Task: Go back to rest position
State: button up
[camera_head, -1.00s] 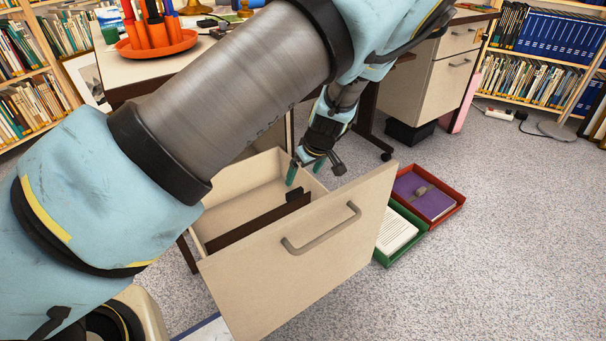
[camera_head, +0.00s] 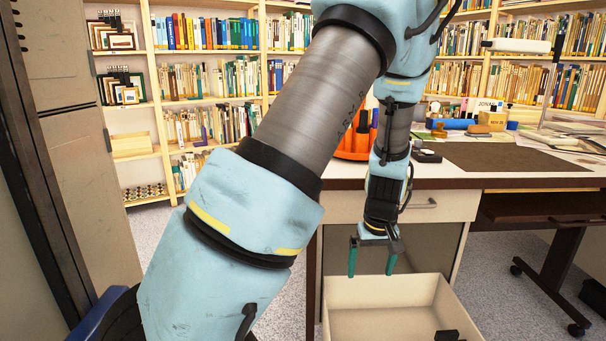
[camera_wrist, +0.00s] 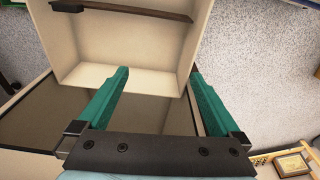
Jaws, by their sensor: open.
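My gripper (camera_head: 371,262) hangs at the end of my bent arm, fingers pointing down. Its two green fingers are apart with nothing between them. In the head view it is just above the back edge of an open drawer (camera_head: 385,290), in front of the desk. In the wrist view the gripper (camera_wrist: 160,85) shows its fingers spread, with the drawer (camera_wrist: 125,45) beyond their tips. The drawer's front panel is outside the head view.
The desk (camera_head: 480,180) stands behind the drawer, bearing an orange organizer (camera_head: 352,145), papers and small boxes. Bookshelves (camera_head: 205,60) line the back wall. A grey cabinet (camera_head: 75,130) stands at the left.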

jog(key=s+a+r+m, duration=0.15)
jog(key=a+r, duration=0.25)
jog(key=a, duration=0.4)
jog(key=s+a+r, duration=0.3)
jog(key=a, duration=0.4)
jog(key=s+a+r, duration=0.3)
jog(key=a+r, duration=0.1)
jog(key=a, duration=0.4)
notch_tip(320, 180, up, 28)
jog(key=p, duration=2.8)
jog(key=shift+w+d, duration=0.15)
jog(key=shift+w, duration=0.1)
jog(key=shift+f, duration=0.15)
